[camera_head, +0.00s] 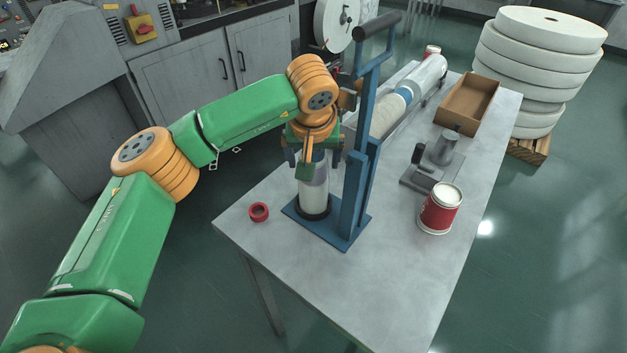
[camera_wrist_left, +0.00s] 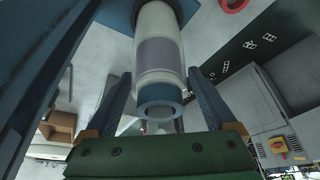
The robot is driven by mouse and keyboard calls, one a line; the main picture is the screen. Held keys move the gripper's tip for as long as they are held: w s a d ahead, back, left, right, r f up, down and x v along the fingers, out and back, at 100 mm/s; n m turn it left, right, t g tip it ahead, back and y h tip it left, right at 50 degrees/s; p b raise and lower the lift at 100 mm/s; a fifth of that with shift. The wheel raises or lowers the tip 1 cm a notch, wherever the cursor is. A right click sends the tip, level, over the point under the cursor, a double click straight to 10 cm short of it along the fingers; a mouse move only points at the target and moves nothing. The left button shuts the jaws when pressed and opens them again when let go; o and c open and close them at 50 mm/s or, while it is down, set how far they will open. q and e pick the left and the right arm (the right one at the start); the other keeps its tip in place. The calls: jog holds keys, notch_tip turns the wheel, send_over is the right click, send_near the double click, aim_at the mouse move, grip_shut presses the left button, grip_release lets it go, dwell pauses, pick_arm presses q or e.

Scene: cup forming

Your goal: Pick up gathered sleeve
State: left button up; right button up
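A pale, hollow upright sleeve (camera_head: 314,196) with a grey band stands on the dark ring of the blue hand press. In the left wrist view the sleeve (camera_wrist_left: 160,52) runs away from the camera, its blue-edged open end nearest. My left gripper (camera_head: 309,166) is over the top of the sleeve, pointing down. Its two fingers (camera_wrist_left: 159,78) stand one on each side of the sleeve, with visible gaps between. It is open and holds nothing. In the head view, the gripper hides the sleeve's top. My right gripper is in neither view.
The blue press (camera_head: 361,190) rises close to the gripper's right, with a lever above. A red tape ring (camera_head: 259,211) lies left of it. A red-and-white can (camera_head: 440,208), a grey fixture (camera_head: 433,165), long pale tubes (camera_head: 404,98) and a cardboard tray (camera_head: 467,103) occupy the table's right and back.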

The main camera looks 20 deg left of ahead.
pick_arm(q)
grip_shut()
jog(key=shift+r, duration=0.15)
